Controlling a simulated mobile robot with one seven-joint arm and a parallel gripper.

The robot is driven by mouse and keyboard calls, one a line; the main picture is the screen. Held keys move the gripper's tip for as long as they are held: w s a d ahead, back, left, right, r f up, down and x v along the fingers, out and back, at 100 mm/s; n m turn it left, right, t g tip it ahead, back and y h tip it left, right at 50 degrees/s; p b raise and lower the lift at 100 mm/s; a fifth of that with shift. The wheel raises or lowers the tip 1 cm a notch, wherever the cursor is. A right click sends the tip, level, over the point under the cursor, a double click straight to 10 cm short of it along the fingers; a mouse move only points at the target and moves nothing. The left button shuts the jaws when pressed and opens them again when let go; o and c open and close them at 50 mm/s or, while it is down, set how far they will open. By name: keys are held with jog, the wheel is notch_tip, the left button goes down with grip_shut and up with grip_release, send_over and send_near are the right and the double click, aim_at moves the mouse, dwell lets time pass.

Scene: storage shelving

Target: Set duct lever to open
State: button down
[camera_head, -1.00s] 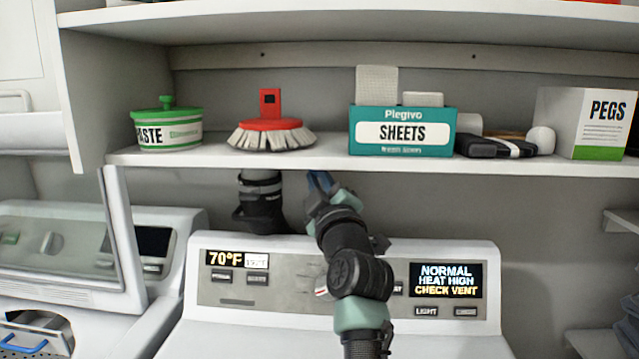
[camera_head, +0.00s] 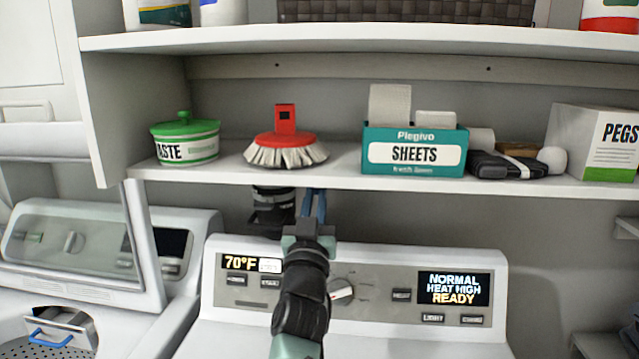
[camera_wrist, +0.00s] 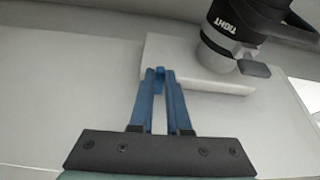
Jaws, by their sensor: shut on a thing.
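A black duct (camera_head: 272,207) stands behind the dryer, under the shelf. In the wrist view the duct (camera_wrist: 246,22) reads "TIGHT" and has a dark flat tab, seemingly the duct lever (camera_wrist: 256,68), jutting from its collar. My gripper (camera_head: 314,192) is right beside the duct in the head view. In the wrist view its blue fingers (camera_wrist: 159,78) are nearly together, with a small blue piece at the tips. They look apart from the tab. I cannot make out what is held. The dryer's display (camera_head: 454,289) reads "NORMAL HEAT HIGH READY".
The shelf (camera_head: 345,177) lies just above my gripper and carries a green-lidded tub (camera_head: 186,140), a red brush (camera_head: 285,140), a sheets box (camera_head: 414,150) and a pegs box (camera_head: 598,140). The dryer's console (camera_head: 380,270) stands below. Bare wall shows to the right.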

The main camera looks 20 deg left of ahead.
jog(key=shift+a+f+m+h+p, duration=0.1)
jog(key=shift+a+m+h+p, duration=0.1)
jog(key=shift+m+h+p, duration=0.35)
jog(key=c, duration=1.2)
grip_release()
jog(key=shift+o, duration=0.2)
jog(key=shift+s, duration=0.15)
jog(key=p+v, duration=0.1)
jog(key=v, duration=1.1)
jog(key=shift+s+d+f, duration=0.15)
jog(key=shift+s+f, duration=0.1)
jog(key=shift+s, duration=0.05)
